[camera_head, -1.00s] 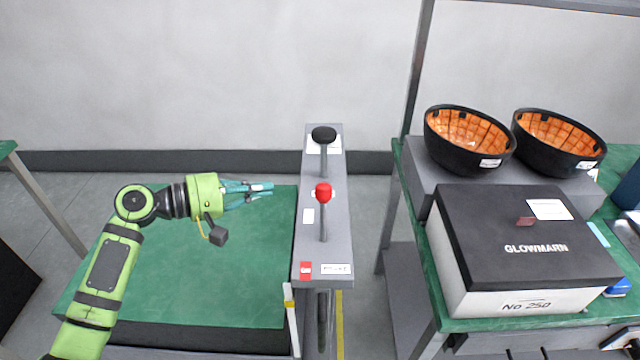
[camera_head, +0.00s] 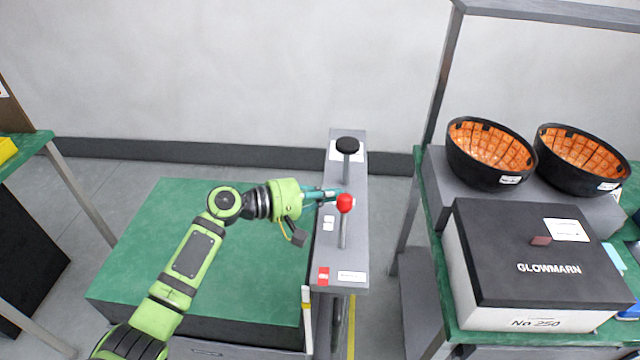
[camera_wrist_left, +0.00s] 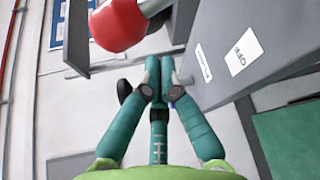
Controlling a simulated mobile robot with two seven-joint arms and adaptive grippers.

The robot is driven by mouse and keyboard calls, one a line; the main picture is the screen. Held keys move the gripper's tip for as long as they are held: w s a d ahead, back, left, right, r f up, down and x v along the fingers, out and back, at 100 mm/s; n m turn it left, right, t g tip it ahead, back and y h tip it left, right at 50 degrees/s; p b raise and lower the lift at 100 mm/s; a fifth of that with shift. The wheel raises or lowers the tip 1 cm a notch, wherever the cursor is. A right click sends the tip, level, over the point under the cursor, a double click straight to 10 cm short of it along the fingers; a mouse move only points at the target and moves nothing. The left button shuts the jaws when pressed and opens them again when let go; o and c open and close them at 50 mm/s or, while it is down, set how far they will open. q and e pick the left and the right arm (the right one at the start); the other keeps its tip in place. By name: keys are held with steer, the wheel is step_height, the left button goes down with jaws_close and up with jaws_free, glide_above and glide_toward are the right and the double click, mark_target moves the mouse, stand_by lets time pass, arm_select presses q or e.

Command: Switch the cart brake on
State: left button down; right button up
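The grey cart brake panel (camera_head: 331,235) carries a lever with a red knob (camera_head: 344,203), which stands up from its near half. My left gripper (camera_head: 335,194) has its teal fingertips at the left of the red knob and partly behind it; I cannot tell if they touch. In the left wrist view the gripper (camera_wrist_left: 160,68) has its fingertips together with nothing seen between them. The red knob (camera_wrist_left: 118,25) is above and left of the tips there. A white "OFF" label (camera_wrist_left: 243,50) shows on the panel side. My right gripper is out of view.
A green-topped cart (camera_head: 150,250) lies below my left arm. A green table (camera_head: 440,275) at right holds a GLOWMARN box (camera_head: 545,265) and two orange-lined bowls (camera_head: 488,150). A wall is behind.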

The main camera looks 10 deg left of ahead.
arm_select(q)
steer(key=shift+s+r+p, duration=0.35)
steer(key=shift+s+r, duration=0.15)
steer(key=shift+s, duration=0.45)
steer(key=shift+d+f, duration=0.1)
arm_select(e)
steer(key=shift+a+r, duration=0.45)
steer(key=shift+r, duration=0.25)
arm_select(q)
steer(key=shift+b, duration=0.45)
steer(key=shift+s+r+m, duration=0.15)
steer(key=shift+r+m, duration=0.05)
steer(key=shift+m, duration=0.1)
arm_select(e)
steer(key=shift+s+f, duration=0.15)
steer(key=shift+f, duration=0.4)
arm_select(q)
steer(key=shift+t, duration=0.3)
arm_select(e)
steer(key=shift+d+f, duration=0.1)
